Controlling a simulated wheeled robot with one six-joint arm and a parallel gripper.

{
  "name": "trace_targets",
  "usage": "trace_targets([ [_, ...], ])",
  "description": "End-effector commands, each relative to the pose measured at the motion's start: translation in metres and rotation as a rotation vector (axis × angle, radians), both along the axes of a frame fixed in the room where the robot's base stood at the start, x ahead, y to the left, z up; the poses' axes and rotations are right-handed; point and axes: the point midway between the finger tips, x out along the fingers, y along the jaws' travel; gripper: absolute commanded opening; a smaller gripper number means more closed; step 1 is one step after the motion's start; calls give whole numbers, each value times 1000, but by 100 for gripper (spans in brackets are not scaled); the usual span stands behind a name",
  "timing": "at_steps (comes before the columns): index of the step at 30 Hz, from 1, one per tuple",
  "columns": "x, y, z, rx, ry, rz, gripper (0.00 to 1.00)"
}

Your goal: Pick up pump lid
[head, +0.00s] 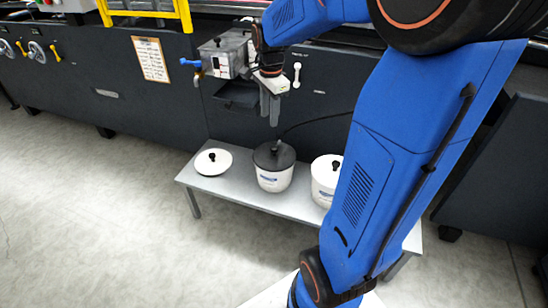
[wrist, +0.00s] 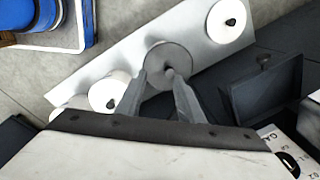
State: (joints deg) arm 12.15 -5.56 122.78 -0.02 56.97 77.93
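A dark lid with a small black knob (head: 274,155) sits on the middle white pot (head: 273,180) on the low bench. A thin black hose (head: 315,121) runs to that pot, so I take this as the pump lid. In the wrist view the lid (wrist: 180,55) shows as a grey disc between and beyond my fingers. My gripper (head: 270,118) points down above the lid, apart from it. In the wrist view its two fingers (wrist: 160,77) are spread with nothing between them, the knob lying near the right fingertip.
The low bench (head: 237,188) also holds a loose white lid (head: 213,162) on the left and a white pot (head: 323,185) on the right, partly hidden by my arm. The dark machine (head: 120,90) stands behind, with a small open tray (head: 237,96). Floor in front is clear.

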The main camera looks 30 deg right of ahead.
Motion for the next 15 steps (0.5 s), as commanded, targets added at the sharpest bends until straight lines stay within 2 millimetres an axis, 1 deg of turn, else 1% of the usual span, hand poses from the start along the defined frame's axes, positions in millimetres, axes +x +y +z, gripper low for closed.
trace_targets([
  [1,13,-9,-9,9,17,-73,34],
  [3,28,-20,-19,21,36,-179,34],
  [6,45,-33,-32,33,59,-312,34],
  [9,58,-44,-42,41,75,-411,34],
  [15,69,-54,-55,47,91,-509,34],
])
